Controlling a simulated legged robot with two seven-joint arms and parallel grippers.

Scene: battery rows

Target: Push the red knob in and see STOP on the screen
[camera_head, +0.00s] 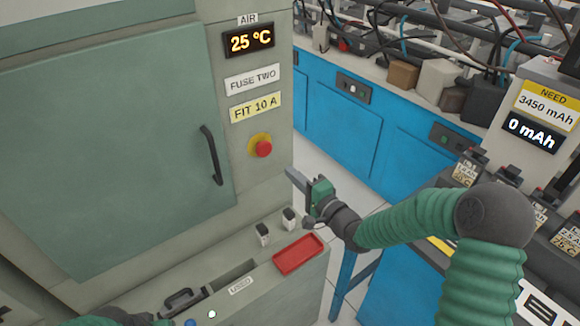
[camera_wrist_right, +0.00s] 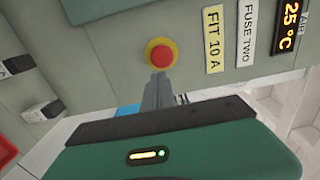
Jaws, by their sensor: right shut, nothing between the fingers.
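The red knob (camera_head: 263,148) sits on a yellow ring on the grey-green cabinet front, below the yellow FIT 10 A label. It also shows in the right wrist view (camera_wrist_right: 161,57). My right gripper (camera_head: 291,175) is shut and empty, to the lower right of the knob in the head view. In the right wrist view its fingertips (camera_wrist_right: 159,78) point at the knob's lower edge; contact cannot be told. The AIR screen (camera_head: 249,40) reads 25 °C, and another screen (camera_head: 533,132) reads 0 mAh. Only a green and dark part of my left arm shows at the bottom edge.
A cabinet door with a dark handle (camera_head: 211,155) is left of the knob. Below, a ledge holds a red tray (camera_head: 298,254), two small fuse-like blocks and a slot marked USED. Blue cabinets (camera_head: 340,115) and battery racks stand behind and to the right.

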